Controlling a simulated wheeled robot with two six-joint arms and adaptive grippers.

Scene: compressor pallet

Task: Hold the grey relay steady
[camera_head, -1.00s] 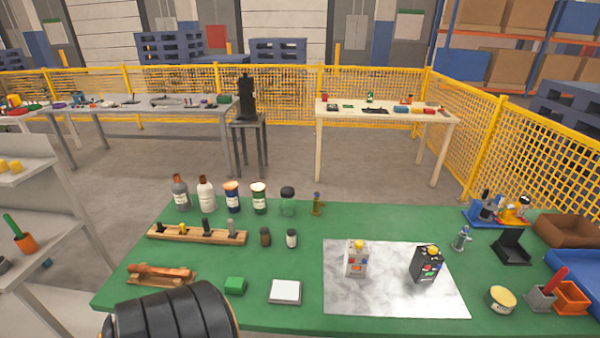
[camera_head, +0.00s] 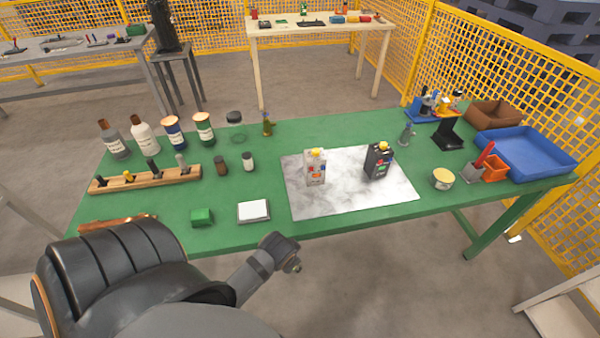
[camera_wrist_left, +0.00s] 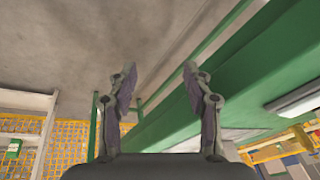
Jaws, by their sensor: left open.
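The grey relay (camera_head: 316,170) stands upright on the pale marbled mat (camera_head: 345,200) on the green table, with a yellow knob on top. A black relay (camera_head: 377,162) with a yellow top stands to its right on the same mat. My left gripper (camera_head: 291,265) is in front of the table's near edge, below and apart from the grey relay. In the left wrist view its two fingers (camera_wrist_left: 160,67) are spread with nothing between them. The relays are not seen in that view. My right gripper is not in view.
A white pad (camera_head: 254,211) and a green block (camera_head: 202,217) lie left of the mat. A wooden rack (camera_head: 147,179), several bottles and small jars stand further left. A round tin (camera_head: 443,179), a blue tray (camera_head: 525,150) and an orange bin (camera_head: 495,168) are at right.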

